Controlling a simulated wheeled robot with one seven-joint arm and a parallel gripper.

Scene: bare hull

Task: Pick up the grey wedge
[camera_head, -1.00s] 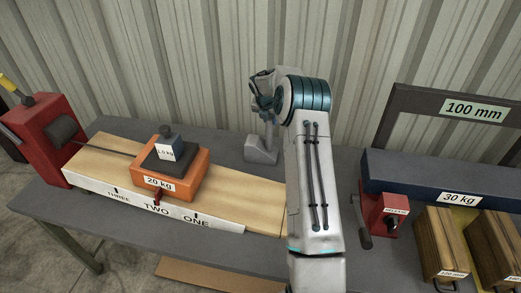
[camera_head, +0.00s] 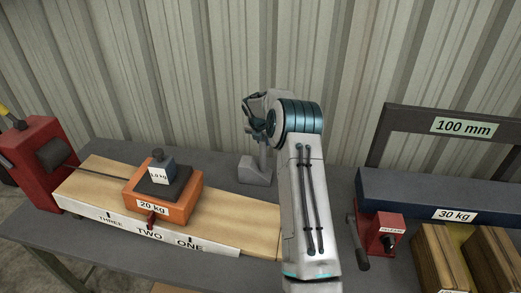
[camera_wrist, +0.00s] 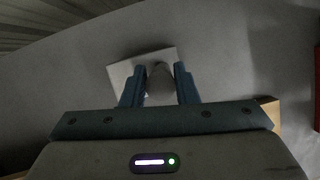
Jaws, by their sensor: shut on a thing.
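The grey wedge (camera_head: 255,172) stands at the back of the grey bench, right of the wooden board. It has a sloped block and an upright post. My gripper (camera_head: 262,138) is above it, pointing down, with its fingers partly hidden by my arm. In the wrist view the blue fingers (camera_wrist: 160,88) are shut on the wedge's rounded post, one on each side. The wedge's pale base (camera_wrist: 124,72) shows beyond them. I cannot tell whether the base touches the bench.
Left, an orange 20 kg weight (camera_head: 165,204) carries a smaller 1.0 kg weight (camera_head: 160,174) on the wooden board (camera_head: 245,222). Right are a blue 30 kg bar (camera_head: 425,193), a red cranked block (camera_head: 383,233) and wooden blocks (camera_head: 440,258). A corrugated wall (camera_head: 200,70) rises close behind.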

